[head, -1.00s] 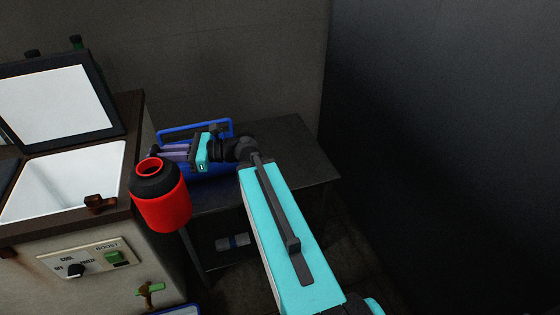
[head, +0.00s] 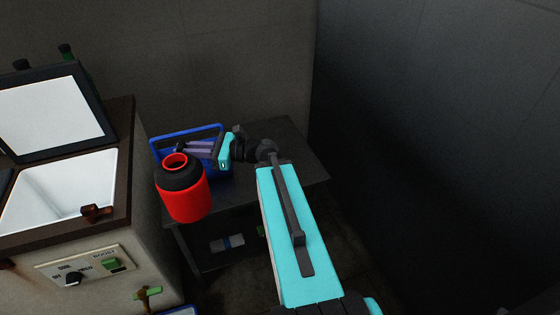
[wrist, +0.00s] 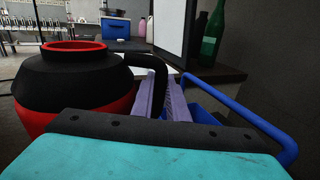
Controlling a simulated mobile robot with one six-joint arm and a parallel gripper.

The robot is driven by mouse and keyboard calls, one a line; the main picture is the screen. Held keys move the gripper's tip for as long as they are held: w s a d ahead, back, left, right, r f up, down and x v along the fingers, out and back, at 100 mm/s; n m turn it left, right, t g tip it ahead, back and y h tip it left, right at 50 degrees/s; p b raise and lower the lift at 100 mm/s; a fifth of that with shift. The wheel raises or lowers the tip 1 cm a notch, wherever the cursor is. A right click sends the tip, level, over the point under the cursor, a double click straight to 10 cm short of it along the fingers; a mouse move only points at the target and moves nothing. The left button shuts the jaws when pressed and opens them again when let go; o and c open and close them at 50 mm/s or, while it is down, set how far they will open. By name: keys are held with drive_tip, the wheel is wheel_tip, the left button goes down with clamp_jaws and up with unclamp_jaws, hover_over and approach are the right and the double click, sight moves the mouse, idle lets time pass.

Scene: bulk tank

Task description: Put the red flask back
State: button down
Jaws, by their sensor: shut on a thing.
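The red flask (head: 188,201) has a black shoulder and a red-rimmed open mouth. It is upright, held in the air at the left of my gripper (head: 190,148) in the head view. In the wrist view the flask (wrist: 70,75) fills the left side, and its black handle runs to the purple fingers of my gripper (wrist: 162,92). The fingers are shut on that handle. A blue crate (head: 157,148) with a raised handle stands on the dark table, behind and below the flask; the flask and gripper hide much of it.
The dark table (head: 290,155) has bare room right of the crate. A tank cabinet (head: 125,190) with an open lid (head: 45,110) and a white basin (head: 60,195) stands at the left. A brown latch (head: 97,212) sits on its rim. Green bottles (wrist: 213,35) stand behind the lid.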

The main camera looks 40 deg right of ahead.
drive_tip(key=s+d+m+t+h+p, duration=0.1)
drive_tip(key=s+d+m+h+p, duration=0.1)
drive_tip(key=s+d, duration=0.3)
drive_tip(key=s+d+f+m+t+h+p, duration=0.1)
drive_tip(key=s+d+m+t+h+p, duration=0.1)
drive_tip(key=d, duration=1.2)
drive_tip(key=s+d+m+t+h+p, duration=0.1)
drive_tip(key=s+d+h+p, duration=0.3)
drive_tip(key=d, duration=0.5)
drive_tip(key=s+m+p, duration=0.1)
drive_tip(key=s+p, duration=0.1)
drive_tip(key=s, duration=0.1)
drive_tip(key=shift+s+d+f+t, duration=0.15)
drive_tip(key=shift+s+t, duration=0.15)
drive_tip(key=shift+s, duration=0.1)
drive_tip(key=shift+w+d+f+b, duration=0.15)
drive_tip(key=shift+d+f+b, duration=0.1)
drive_tip(key=shift+b, duration=0.9)
drive_tip(key=b, duration=0.5)
drive_tip(key=shift+w+d, duration=0.35)
drive_tip(key=shift+d, duration=0.05)
drive_tip(key=w+b, duration=0.1)
drive_tip(key=b, duration=0.9)
drive_tip(key=shift+d, duration=0.4)
drive_tip(key=w+d+b, duration=0.1)
drive_tip(key=w+d, duration=0.7)
drive_tip(key=d, duration=0.1)
drive_tip(key=shift+w+f, duration=0.2)
drive_tip(key=shift+f, duration=0.25)
